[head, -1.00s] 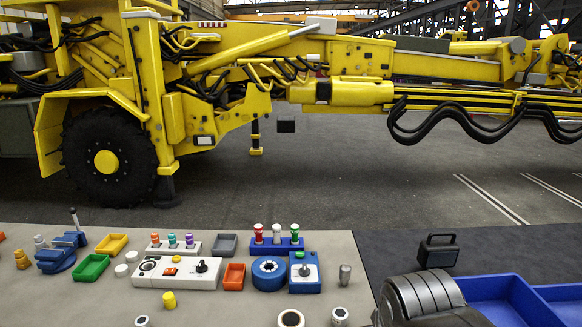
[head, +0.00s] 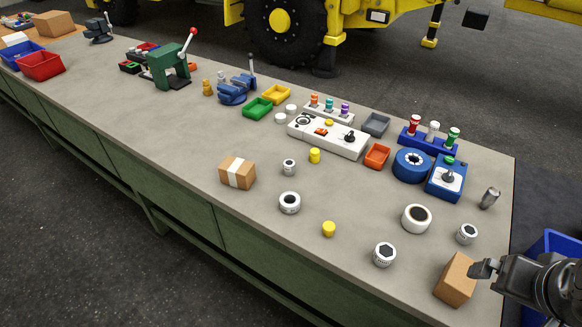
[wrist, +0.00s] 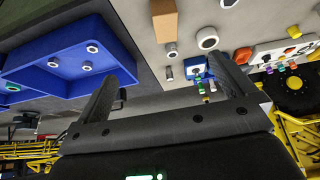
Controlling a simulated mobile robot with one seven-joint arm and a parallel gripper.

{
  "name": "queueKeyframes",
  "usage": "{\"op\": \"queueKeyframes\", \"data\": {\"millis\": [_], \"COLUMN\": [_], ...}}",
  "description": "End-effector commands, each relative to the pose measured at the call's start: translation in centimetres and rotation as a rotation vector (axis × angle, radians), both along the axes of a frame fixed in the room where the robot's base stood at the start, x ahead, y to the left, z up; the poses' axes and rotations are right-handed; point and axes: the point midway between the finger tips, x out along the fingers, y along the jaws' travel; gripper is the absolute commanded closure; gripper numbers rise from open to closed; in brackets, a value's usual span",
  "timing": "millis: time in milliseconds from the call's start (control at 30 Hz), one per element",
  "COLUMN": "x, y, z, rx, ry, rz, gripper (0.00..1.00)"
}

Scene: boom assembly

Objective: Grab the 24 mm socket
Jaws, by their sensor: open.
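Several silver sockets stand on the grey bench in the head view: a small one (head: 289,167), one with a wide opening (head: 290,203), one near the front edge (head: 384,254), and one at the right (head: 467,234). Their size marks are too small to read, so I cannot tell which is 24 mm. My gripper (head: 486,269) is at the bench's right end, beside a cardboard box. In the wrist view my gripper (wrist: 166,76) is open, with nothing between its fingers.
The cardboard box (head: 455,280) is close to my gripper. A white ring (head: 416,218), yellow cylinders (head: 328,229) and a taped box (head: 237,173) share the bench. A blue bin (wrist: 50,50) beyond the bench holds several small round parts.

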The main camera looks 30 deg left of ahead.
Motion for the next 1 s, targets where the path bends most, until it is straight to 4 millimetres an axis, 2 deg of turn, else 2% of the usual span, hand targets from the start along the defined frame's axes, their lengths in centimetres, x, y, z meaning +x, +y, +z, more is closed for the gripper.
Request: {"op": "queueKeyframes", "data": {"millis": [500,1000], "x": [0.01,0.01], "y": [0.00,0.00], "z": [0.00,0.00], "rx": [0.000,0.000], "ry": [0.000,0.000], "rz": [0.000,0.000], "gripper": [0.01,0.40]}}
